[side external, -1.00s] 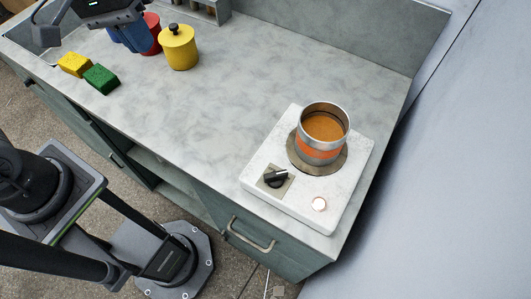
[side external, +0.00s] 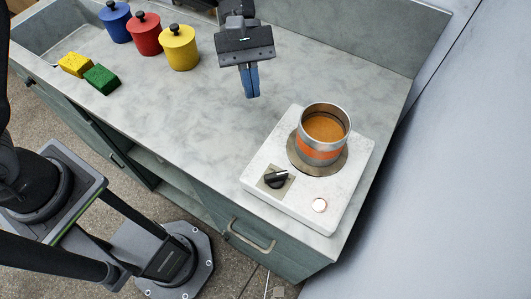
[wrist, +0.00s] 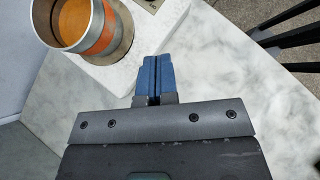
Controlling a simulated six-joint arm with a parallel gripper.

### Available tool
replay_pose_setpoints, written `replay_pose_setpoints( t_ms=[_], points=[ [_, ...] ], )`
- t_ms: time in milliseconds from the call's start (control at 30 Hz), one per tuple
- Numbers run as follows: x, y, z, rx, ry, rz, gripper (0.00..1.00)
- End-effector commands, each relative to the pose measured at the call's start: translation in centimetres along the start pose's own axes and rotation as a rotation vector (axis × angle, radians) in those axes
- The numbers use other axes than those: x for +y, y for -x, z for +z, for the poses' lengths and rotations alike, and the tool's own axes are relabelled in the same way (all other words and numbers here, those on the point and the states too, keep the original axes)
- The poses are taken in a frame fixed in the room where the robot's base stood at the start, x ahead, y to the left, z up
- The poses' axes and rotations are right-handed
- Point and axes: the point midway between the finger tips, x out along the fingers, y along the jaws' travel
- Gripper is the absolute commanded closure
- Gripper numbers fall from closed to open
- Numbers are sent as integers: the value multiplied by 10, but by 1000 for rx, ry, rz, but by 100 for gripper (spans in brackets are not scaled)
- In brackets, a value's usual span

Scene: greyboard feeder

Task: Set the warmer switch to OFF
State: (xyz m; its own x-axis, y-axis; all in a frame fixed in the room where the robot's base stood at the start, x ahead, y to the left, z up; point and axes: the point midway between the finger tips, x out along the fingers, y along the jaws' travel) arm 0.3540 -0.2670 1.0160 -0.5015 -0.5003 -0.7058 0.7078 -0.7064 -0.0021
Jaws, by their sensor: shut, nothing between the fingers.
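The warmer (side external: 259,193) is a white slab at the right end of the counter. Its switch (side external: 277,179) is a black knob on a square metal plate at the slab's front left; its markings are too small to read. A round pinkish-white light (side external: 319,205) is at the front right of the slab. A metal pot (side external: 320,153) with an orange band and orange-brown contents stands on the round plate. My gripper (side external: 253,96) is shut and empty, above the counter behind and left of the warmer. In the wrist view its blue fingers (wrist: 155,73) are together, and the pot (wrist: 97,28) is at upper left.
Blue (side external: 116,22), red (side external: 144,35) and yellow (side external: 180,47) lidded canisters stand at the back left. A yellow block (side external: 75,64) and a green block (side external: 101,79) lie near the front left edge. The counter's middle (side external: 185,120) is clear.

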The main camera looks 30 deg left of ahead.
Motion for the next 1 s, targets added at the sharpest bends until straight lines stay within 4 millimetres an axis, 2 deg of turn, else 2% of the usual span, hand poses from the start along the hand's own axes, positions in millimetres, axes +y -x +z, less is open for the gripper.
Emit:
replay_pose_setpoints(
  t_ms=[367, 467, 867, 1000],
  points=[
    [0, -6, 0, 0, -2, -2, 100],
    [-1, -18, 0, -1, -1, -2, 100],
    [-1, -99, 0, 1, -1, -5, 100],
    [-1, -115, 14, 2, -4, -2, 100]
  ],
)
